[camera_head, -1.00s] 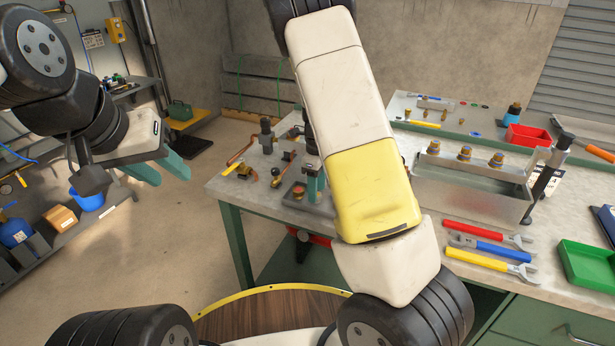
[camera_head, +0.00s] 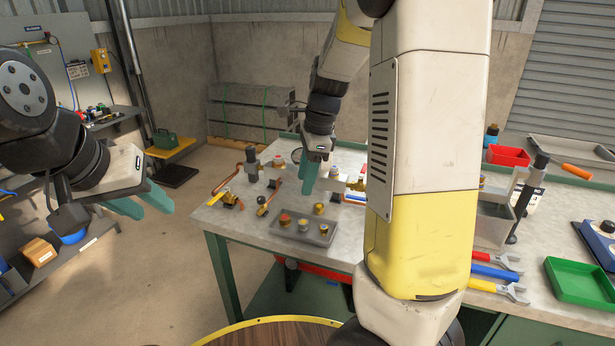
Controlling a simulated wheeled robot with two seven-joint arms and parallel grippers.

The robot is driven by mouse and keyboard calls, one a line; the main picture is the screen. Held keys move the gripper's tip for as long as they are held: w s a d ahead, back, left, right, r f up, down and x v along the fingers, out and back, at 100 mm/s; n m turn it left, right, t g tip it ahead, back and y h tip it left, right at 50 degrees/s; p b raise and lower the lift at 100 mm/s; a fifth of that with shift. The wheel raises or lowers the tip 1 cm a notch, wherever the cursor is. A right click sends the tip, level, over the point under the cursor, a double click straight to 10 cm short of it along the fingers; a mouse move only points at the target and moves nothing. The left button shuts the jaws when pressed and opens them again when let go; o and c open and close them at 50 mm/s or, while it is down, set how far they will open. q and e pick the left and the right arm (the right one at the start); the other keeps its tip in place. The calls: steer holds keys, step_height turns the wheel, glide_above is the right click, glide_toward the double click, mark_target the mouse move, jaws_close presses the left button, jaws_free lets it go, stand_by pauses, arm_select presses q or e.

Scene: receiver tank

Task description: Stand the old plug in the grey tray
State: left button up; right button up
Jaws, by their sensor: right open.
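The grey tray (camera_head: 301,240) lies on the workbench near its front left. My left gripper (camera_head: 155,212) is open and empty, off the bench at the left, far from the tray.
A metal tank (camera_head: 493,225) is partly hidden behind my right arm. Valves and copper pipe pieces (camera_head: 268,200) lie left of the tray.

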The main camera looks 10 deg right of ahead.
steer(key=s+r+n+t, duration=0.1)
steer(key=s+r+n, duration=0.2)
steer(key=s+n, duration=0.3)
steer(key=s+r+n+t, duration=0.2)
steer(key=s+r+n, duration=0.1)
steer(key=s+n, duration=0.3)
steer(key=s+a+r+n+t, duration=0.1)
steer(key=s+r+n+t, duration=0.1)
steer(key=s+r+n, duration=0.2)
steer(key=s+n, duration=0.3)
steer(key=shift+s+d+r, duration=0.1)
